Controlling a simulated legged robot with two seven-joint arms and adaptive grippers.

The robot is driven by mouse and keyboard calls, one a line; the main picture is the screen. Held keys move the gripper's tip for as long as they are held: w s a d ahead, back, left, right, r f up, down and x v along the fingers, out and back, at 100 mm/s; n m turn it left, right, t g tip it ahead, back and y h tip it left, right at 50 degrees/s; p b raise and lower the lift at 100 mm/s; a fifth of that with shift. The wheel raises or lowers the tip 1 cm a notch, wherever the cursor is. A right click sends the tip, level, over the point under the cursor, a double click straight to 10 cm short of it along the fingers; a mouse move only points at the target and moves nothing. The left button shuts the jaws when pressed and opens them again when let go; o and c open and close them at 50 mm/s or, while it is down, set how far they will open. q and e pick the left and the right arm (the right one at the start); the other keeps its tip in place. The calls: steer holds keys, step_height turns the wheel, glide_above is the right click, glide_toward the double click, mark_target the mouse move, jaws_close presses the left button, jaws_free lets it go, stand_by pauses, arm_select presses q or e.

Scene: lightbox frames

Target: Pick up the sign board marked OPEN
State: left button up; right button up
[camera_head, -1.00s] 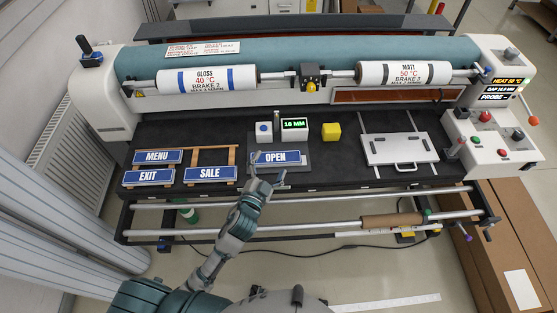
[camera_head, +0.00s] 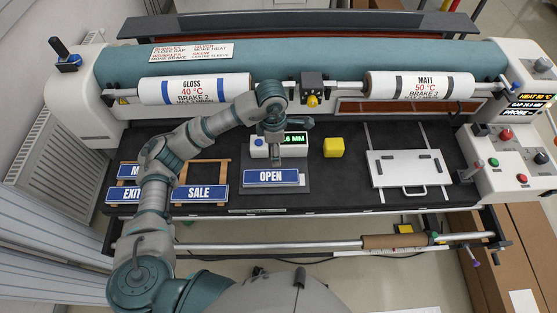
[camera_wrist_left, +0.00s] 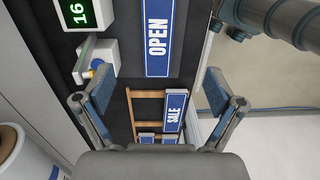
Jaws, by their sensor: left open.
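The blue OPEN sign board (camera_head: 290,177) with white letters lies on a dark grey plate (camera_head: 300,162) on the black bench. It also shows in the wrist view (camera_wrist_left: 157,40), ahead of and between my fingers. My left gripper (camera_head: 273,152) points down just behind the sign, in front of the digital gauge. The wrist view shows its two fingers (camera_wrist_left: 157,88) spread wide with nothing between them. They appear above the sign, not touching it. My right gripper is in no view.
A gauge reading 16 MM (camera_wrist_left: 83,14) stands close behind the sign. A silver plate (camera_head: 400,172) lies right. The large rollers rise behind.

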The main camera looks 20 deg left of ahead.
arm_select(q)
steer(key=a, duration=0.2)
steer(key=p, duration=0.1)
glide_above(274, 176)
steer(key=shift+y, duration=0.3)
step_height(274, 176, down, 10)
steer(key=shift+d+r, duration=0.1)
steer(key=shift+d, duration=0.05)
steer(key=shift+d+f, duration=0.15)
steer(key=shift+f, duration=0.5)
steer(key=shift+s+f+p, duration=0.1)
steer(key=shift+f+p, duration=0.2)
steer(key=shift+p, duration=0.05)
steer(key=f, duration=0.2)
steer(key=a+f+p, duration=0.1)
steer(key=f, duration=0.1)
steer(key=shift+a+f, duration=0.2)
steer(key=shift+f, duration=0.2)
steer(key=shift+d, duration=0.35)
steer(key=shift+c, duration=0.5)
steer(key=shift+d, duration=0.2)
steer(key=c, duration=1.3)
steer(key=shift+a, duration=0.2)
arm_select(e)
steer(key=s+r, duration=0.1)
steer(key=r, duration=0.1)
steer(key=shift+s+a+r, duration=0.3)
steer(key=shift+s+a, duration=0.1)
